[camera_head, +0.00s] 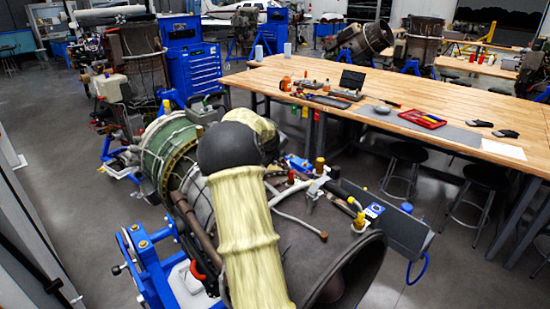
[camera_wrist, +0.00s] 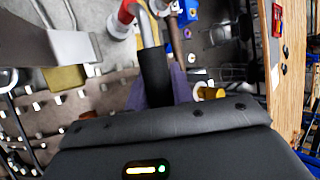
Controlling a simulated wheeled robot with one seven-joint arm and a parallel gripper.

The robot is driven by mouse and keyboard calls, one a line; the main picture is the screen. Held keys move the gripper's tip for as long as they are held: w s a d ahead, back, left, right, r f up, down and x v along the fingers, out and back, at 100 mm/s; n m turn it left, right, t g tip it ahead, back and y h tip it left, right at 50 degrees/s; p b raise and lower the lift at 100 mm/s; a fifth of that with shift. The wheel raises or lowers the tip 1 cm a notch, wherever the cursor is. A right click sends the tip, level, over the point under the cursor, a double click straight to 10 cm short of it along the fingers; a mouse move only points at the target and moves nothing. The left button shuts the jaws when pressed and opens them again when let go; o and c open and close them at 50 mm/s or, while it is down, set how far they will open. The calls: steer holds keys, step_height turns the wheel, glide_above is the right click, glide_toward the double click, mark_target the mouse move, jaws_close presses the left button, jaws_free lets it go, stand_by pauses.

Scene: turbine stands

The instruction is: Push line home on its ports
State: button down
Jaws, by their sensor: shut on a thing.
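The line shows in the wrist view as a bent silver tube (camera_wrist: 148,30) with a black sleeve around its straight part. My gripper (camera_wrist: 160,88) is shut on the black sleeve, with a purple-grey finger on either side. The tube bends at its far end beside a red-and-white fitting (camera_wrist: 127,14); I cannot tell whether it is seated there. The line's other end and any port under it are hidden by my gripper body. In the head view, my yellow-sleeved arm reaches over the engine (camera_head: 315,245) and hides the gripper.
Yellow caps (camera_head: 360,221) and pale fittings stand on the engine top. A thin pipe (camera_head: 298,222) runs across the casing. A dark grey box (camera_head: 385,225) is at the right. The blue stand (camera_head: 150,265) is at the left. A wooden workbench (camera_head: 470,100) with tools lies beyond.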

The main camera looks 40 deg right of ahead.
steer(key=shift+s+a+f, duration=0.1)
steer(key=shift+a+f, duration=0.1)
steer(key=shift+f, duration=0.45)
steer(key=c, duration=1.5)
jaws_free()
steer(key=o, duration=0.4)
steer(key=shift+c, duration=0.2)
steer(key=shift+d, duration=0.1)
steer(key=shift+o, duration=0.9)
steer(key=shift+r, duration=0.2)
steer(key=shift+r, duration=0.1)
